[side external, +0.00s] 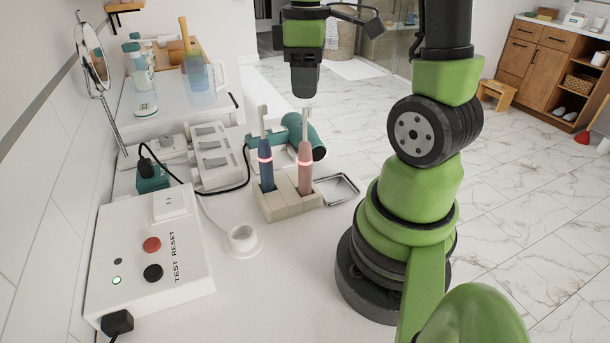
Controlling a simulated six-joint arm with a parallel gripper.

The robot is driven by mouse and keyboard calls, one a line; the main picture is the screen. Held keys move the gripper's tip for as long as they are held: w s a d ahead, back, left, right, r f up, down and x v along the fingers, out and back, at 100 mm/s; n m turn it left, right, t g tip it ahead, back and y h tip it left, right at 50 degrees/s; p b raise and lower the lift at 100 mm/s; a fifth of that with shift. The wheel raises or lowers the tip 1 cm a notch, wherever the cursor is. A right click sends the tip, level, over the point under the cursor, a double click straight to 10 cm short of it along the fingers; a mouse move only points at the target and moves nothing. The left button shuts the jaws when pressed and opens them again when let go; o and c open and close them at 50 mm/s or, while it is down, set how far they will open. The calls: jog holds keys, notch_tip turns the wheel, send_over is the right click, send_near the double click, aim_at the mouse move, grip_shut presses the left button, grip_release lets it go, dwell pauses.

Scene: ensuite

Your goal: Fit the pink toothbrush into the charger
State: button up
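The pink toothbrush (305,168) stands upright in the right slot of a beige two-slot holder (288,212). The charger (243,241) is a small white round base with a raised centre, on the counter left of and nearer than the holder. A white cable runs from it. Nothing stands on the charger. My gripper (305,90) points down above the pink toothbrush's head, apart from it in the picture. Its fingers are dark and too small to tell whether they are open or shut.
A blue toothbrush (265,168) stands in the holder's left slot. A teal cylindrical item (303,136) lies behind, and a metal-rimmed dish (338,189) sits to the right. A white TEST/RESET box (155,255) and power strip (215,160) are left. The front counter is clear.

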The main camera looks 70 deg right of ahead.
aim_at(306, 109)
jog(key=shift+s+a+f, duration=0.1)
jog(key=shift+a+f, duration=0.05)
jog(key=shift+f, duration=1.15)
jog(key=shift+a+f, duration=0.15)
jog(key=shift+f, duration=1.15)
grip_shut()
